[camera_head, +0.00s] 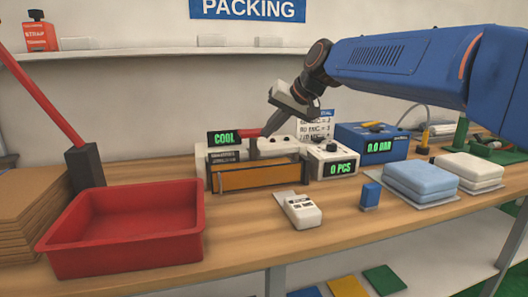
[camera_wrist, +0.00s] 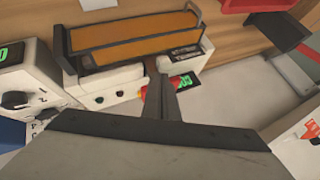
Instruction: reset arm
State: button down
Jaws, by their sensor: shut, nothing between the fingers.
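My gripper (camera_head: 253,154) is shut and empty. It hangs over the back of a white sealing machine (camera_head: 283,146) with a brown-orange front panel (camera_head: 259,176) and a green "COOL" display (camera_head: 224,137). In the wrist view the closed fingers (camera_wrist: 153,66) point toward the machine's panel (camera_wrist: 130,38). A red part (camera_head: 250,133) of the machine lies right behind the fingers; whether they touch it I cannot tell. My blue arm reaches in from the right.
A red tray (camera_head: 130,250) stands left, beside stacked cardboard (camera_head: 25,215). A white handheld device (camera_head: 299,211), a small blue block (camera_head: 370,195), blue folded pads (camera_head: 420,178) and white pads (camera_head: 468,168) lie front and right. A "0 PCS" counter (camera_head: 333,160) and blue "0.0 BAR" box (camera_head: 373,144) stand behind.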

jog(key=s+d+f+h, duration=0.2)
jog(key=s+d+f, duration=0.7)
jog(key=s, duration=0.3)
jog(key=s+d+f+h, duration=0.2)
jog(key=s+d+f, duration=0.7)
jog(key=s, duration=0.3)
jog(key=s+d+f+m+g+h, duration=0.1)
jog(key=s+d+f+h, duration=0.1)
jog(key=s+d+f, duration=0.7)
jog(key=s, duration=0.3)
jog(key=shift+d+f, duration=0.2)
jog(key=shift+f, duration=0.05)
